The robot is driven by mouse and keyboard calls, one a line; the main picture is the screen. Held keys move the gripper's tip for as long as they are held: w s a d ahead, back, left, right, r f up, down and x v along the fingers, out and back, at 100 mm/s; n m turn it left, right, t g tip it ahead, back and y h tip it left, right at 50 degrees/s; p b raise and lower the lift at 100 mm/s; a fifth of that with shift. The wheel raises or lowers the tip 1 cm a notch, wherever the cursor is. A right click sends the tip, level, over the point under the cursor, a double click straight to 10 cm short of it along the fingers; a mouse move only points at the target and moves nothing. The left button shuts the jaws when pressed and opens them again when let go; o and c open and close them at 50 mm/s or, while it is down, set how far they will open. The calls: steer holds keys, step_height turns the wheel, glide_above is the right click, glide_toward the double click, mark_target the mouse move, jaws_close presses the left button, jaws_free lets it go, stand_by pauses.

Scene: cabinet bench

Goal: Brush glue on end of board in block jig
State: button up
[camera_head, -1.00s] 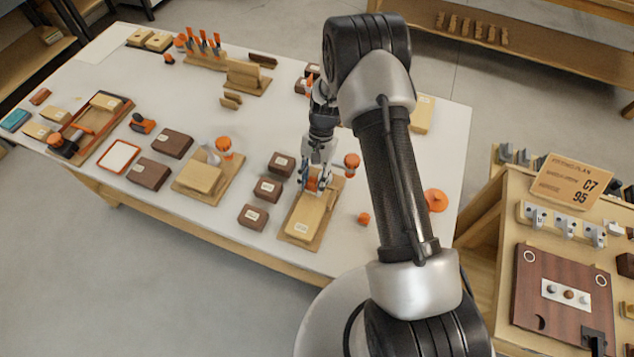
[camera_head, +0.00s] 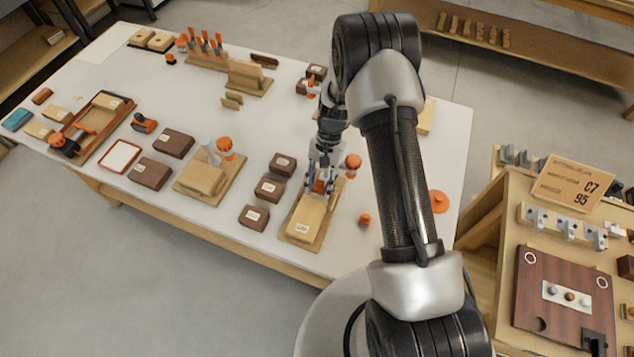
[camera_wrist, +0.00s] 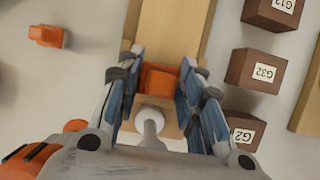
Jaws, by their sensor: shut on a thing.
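A pale wooden board (camera_head: 304,221) with a white label lies on a tan block jig (camera_head: 327,219) near the table's front edge. In the wrist view the board (camera_wrist: 177,28) runs up and away beyond the fingers. My gripper (camera_head: 320,187) is over the back end of this jig, pointing down. Its blue-padded fingers are shut on an orange piece (camera_wrist: 159,80) close over the board's near end. A white rounded part (camera_wrist: 150,121) shows just below the orange piece in the wrist view. The fingers hide the contact there; I cannot tell whether the orange piece touches the board.
Several dark brown labelled blocks (camera_head: 268,189) stand left of the jig. An orange knob (camera_head: 353,161) stands behind it, and a small orange piece (camera_head: 365,219) lies to its right. Another jig (camera_head: 228,187) is further left. A rack with orange-handled tools (camera_head: 204,62) stands at the back.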

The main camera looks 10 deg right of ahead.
steer(key=shift+s+d+f, duration=0.1)
steer(key=shift+s+d, duration=0.25)
steer(key=shift+d, duration=0.1)
steer(key=shift+w+a, duration=0.8)
steer(key=shift+a, duration=0.3)
steer(key=shift+s+d, duration=0.75)
steer(key=shift+d, duration=0.35)
steer(key=shift+s, duration=0.2)
